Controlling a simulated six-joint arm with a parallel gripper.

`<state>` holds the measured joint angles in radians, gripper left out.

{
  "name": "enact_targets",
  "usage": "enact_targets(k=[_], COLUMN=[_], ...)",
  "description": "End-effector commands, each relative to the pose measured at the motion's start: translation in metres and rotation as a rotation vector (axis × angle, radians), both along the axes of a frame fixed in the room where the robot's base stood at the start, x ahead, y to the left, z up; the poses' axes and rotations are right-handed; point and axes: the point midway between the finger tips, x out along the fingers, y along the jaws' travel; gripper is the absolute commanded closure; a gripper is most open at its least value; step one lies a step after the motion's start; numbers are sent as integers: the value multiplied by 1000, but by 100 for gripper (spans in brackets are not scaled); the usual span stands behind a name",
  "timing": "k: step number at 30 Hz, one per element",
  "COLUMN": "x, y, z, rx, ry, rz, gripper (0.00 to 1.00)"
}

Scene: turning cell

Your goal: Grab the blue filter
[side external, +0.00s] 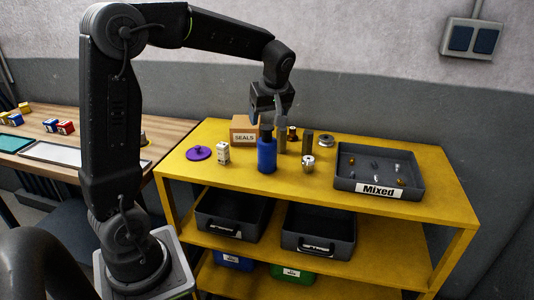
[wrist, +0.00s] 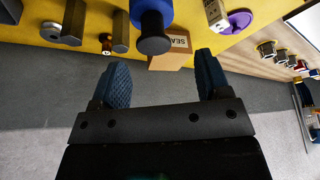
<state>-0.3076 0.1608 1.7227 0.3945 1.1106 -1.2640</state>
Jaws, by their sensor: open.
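The blue filter (side external: 267,154) is a blue cylinder with a dark top, standing upright on the yellow bench top. It also shows at the top of the wrist view (wrist: 152,20), its dark end toward my gripper. My gripper (side external: 268,118) is above and close to the filter in the side view. In the wrist view the two blue, textured fingers of my gripper (wrist: 160,80) are apart, with nothing between them. The filter lies beyond the fingertips. Whether a finger touches its dark top is hard to tell in the side view.
A SEALS box (side external: 244,130) stands behind the filter. A white block (side external: 222,153) and purple disc (side external: 199,153) are to its left. A metal part (side external: 309,164) and dark posts (side external: 307,143) stand to its right. The Mixed tray (side external: 345,180) is farther right.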

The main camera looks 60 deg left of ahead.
Motion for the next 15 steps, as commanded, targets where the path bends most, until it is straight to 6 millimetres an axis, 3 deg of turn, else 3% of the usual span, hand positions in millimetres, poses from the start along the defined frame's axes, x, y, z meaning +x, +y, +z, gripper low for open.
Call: enact_targets(k=[10,15], x=[4,10], y=[10,17], z=[-29,-54], rx=[-2,-2], ry=[2,2], rz=[-1,-1], gripper=[30,30])
